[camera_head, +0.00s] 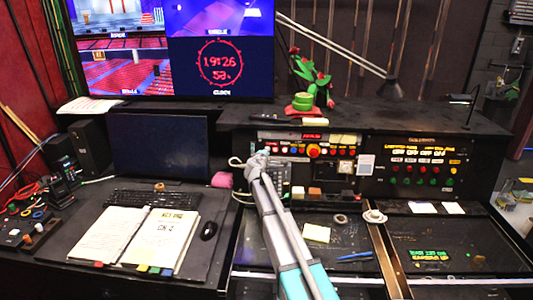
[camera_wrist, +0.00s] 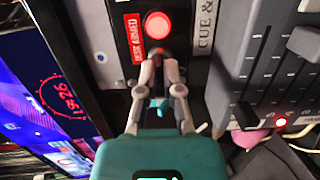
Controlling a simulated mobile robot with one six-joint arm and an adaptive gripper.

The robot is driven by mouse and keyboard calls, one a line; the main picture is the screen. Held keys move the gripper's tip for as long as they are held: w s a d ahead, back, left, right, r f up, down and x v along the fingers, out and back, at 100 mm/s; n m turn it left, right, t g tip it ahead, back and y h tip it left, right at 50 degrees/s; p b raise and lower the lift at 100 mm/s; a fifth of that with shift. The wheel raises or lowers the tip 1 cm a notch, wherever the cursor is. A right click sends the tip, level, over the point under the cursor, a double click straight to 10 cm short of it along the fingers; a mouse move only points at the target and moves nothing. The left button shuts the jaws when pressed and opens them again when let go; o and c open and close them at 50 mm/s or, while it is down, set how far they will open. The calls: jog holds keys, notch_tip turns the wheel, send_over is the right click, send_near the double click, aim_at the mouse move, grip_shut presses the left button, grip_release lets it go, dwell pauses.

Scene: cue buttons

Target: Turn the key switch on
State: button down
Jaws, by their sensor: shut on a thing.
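In the wrist view my gripper (camera_wrist: 160,60) is closed at the fingertips on the key of the key switch, at the face of a black panel strip. The fingertips cover most of the key, so its angle is hard to read. Just beyond them a round red lamp (camera_wrist: 157,25) glows, beside a red label (camera_wrist: 134,37) reading "DESK ARMED". In the head view my gripper (camera_head: 257,161) reaches the left end of the upright control panel (camera_head: 268,142). The key switch is hidden there behind my gripper and arm.
A grey fader panel (camera_wrist: 270,65) lies right of the gripper in the wrist view. In the head view a dark monitor (camera_head: 160,147), keyboard (camera_head: 155,198) and open notebook (camera_head: 120,235) are left of my arm. A red button (camera_head: 313,151) is to the right.

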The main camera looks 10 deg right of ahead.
jog(key=c, duration=0.8)
grip_release()
